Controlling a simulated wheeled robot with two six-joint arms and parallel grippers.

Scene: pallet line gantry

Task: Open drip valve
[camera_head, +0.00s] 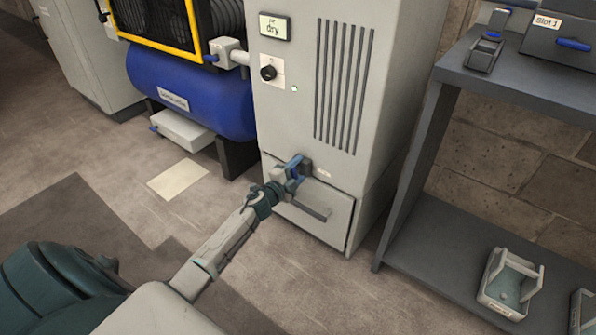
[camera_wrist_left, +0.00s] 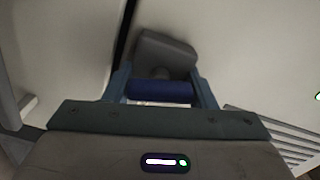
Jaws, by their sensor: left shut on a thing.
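My left gripper (camera_head: 291,169) reaches the lower front of the light grey dryer cabinet (camera_head: 292,125). In the left wrist view its two fingers (camera_wrist_left: 162,90) are shut on a blue lever (camera_wrist_left: 160,91), the handle of the drip valve. The valve's dark grey body (camera_wrist_left: 165,55) sits just beyond the lever, against the cabinet front. In the head view the valve (camera_head: 304,166) is partly hidden by the gripper, and a small label is beside it. My right gripper is not in view.
A drawer (camera_head: 335,218) with a bar handle sits below the valve. A blue compressor tank (camera_head: 205,100) stands to the left. A dark shelf unit (camera_head: 470,215) with trays stands close on the right. Open floor lies in front.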

